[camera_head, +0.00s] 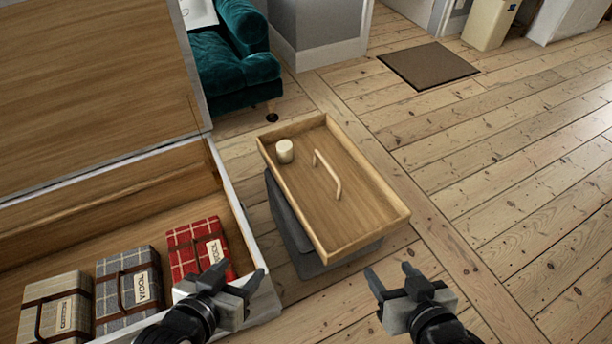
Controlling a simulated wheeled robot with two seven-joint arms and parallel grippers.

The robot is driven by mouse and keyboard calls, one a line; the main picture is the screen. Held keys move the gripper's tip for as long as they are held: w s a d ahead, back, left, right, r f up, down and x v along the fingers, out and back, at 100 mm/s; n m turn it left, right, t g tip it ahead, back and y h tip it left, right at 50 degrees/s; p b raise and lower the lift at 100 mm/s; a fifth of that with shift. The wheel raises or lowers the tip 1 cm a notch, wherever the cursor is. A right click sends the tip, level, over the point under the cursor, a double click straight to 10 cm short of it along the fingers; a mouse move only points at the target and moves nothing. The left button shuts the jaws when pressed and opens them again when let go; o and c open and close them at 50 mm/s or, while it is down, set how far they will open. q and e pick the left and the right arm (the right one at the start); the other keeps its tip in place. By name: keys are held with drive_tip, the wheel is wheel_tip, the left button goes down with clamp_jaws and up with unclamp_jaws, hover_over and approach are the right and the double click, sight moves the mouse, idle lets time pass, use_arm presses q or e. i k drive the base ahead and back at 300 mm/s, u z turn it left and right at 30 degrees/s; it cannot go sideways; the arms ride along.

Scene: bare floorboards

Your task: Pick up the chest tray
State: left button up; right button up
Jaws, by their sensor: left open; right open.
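The chest tray (365,215) is a shallow wooden tray with a raised rim and a bar handle (328,174) across its middle. It rests on a dark grey support (291,227) beside the open chest. A small cream cylinder (284,151) stands in its far left corner. My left gripper (239,276) is open, over the chest's right front edge, left of and nearer than the tray. My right gripper (391,281) is open and empty, over the floor just nearer than the tray's near right corner. Neither gripper touches the tray.
The open wooden chest (100,207) at left has its lid (88,80) raised. It holds a red plaid blanket (197,247), a grey one (128,283) and a beige one (57,310). A teal sofa (226,66) stands behind. Floor right of the tray is clear up to a brown mat (428,66).

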sight(342, 203)
drive_tip(key=z, duration=1.65)
drive_tip(key=i, duration=0.7)
drive_tip(key=u, duration=3.1)
